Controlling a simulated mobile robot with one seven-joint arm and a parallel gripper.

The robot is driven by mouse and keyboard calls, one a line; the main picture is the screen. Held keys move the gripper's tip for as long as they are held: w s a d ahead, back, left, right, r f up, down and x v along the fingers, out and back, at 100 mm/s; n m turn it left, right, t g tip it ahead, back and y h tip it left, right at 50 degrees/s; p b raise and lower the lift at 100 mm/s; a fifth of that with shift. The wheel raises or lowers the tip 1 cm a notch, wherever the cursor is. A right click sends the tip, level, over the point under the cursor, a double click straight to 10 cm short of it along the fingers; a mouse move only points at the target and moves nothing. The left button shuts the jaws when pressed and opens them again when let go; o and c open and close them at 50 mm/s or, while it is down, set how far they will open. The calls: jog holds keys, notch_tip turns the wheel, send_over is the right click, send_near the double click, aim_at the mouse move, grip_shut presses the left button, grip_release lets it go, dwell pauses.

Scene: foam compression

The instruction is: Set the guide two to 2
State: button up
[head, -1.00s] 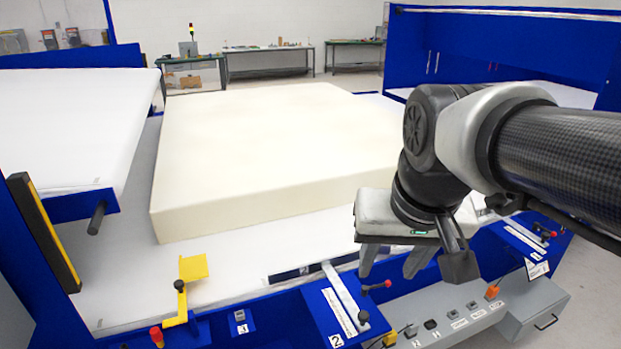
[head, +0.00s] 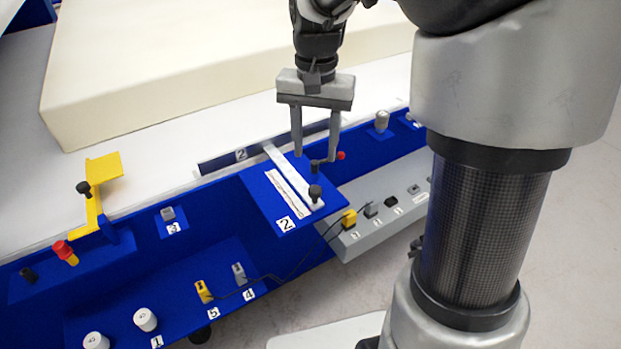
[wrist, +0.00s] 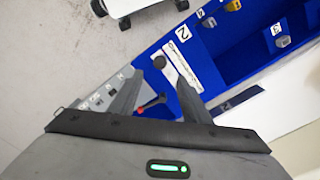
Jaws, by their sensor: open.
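Guide two is a pale metal bar (head: 286,166) on a blue panel marked 2 (head: 262,207), with a white printed scale (head: 284,194) beside it. A black knob (head: 315,192) stands at the bar's near end; the wrist view also shows this knob (wrist: 160,62). A small lever with a red tip (head: 341,155) is right of the bar; it also shows in the wrist view (wrist: 152,104). My gripper (head: 314,158) points down above the panel, open and empty, its fingers apart around the lever area in the picture. I cannot read the scale setting.
A large cream foam block (head: 220,60) lies on the white table behind. A yellow bracket (head: 97,195) with a black knob stands at left. A grey control box (head: 385,200) with several switches is at right, and a cable runs across the blue front.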

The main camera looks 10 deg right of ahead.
aim_at(315, 189)
notch_tip(315, 189, down, 11)
jog(key=b, duration=0.3)
jog(key=shift+f, duration=0.1)
